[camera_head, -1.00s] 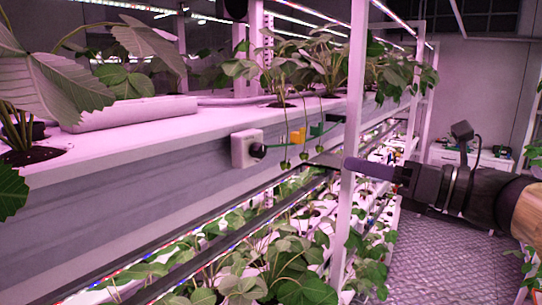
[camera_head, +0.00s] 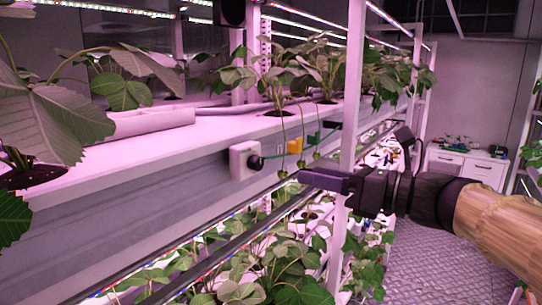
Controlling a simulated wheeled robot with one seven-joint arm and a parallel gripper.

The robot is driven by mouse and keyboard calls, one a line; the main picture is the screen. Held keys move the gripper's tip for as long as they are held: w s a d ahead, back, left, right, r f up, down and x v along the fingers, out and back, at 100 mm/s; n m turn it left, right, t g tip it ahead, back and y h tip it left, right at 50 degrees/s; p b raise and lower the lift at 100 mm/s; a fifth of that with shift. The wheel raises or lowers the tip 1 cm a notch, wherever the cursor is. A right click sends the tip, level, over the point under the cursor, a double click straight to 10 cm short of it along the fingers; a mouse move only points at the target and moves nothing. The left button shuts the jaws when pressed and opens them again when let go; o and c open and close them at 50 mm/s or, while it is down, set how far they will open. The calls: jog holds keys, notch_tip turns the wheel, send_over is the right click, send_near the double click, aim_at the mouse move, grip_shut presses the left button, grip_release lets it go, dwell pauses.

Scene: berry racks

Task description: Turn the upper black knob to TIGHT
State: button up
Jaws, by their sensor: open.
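A black knob (camera_head: 256,162) sits on a white box (camera_head: 239,162) fixed to the side of the upper rack gutter. It is the only black knob I can make out, and no TIGHT marking is readable. My gripper (camera_head: 304,178) reaches in from the right, past the white upright post. Its black fingers point left, a short way right of the knob and slightly lower in the picture, apart from it. The gap between the fingers is hard to see from this side.
A white rack post (camera_head: 352,90) stands close to my gripper. Strawberry plants hang from the upper gutter (camera_head: 190,139) near the clips, with thin fruit stems in front. More plants fill the lower rack. A white cabinet (camera_head: 480,170) stands at the back right.

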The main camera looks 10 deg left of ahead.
aim_at(261, 164)
jog(key=p+x, duration=0.4)
jog(key=x, duration=0.6)
jog(key=shift+w+a, duration=0.15)
jog(key=shift+a, duration=0.2)
jog(key=c, duration=1)
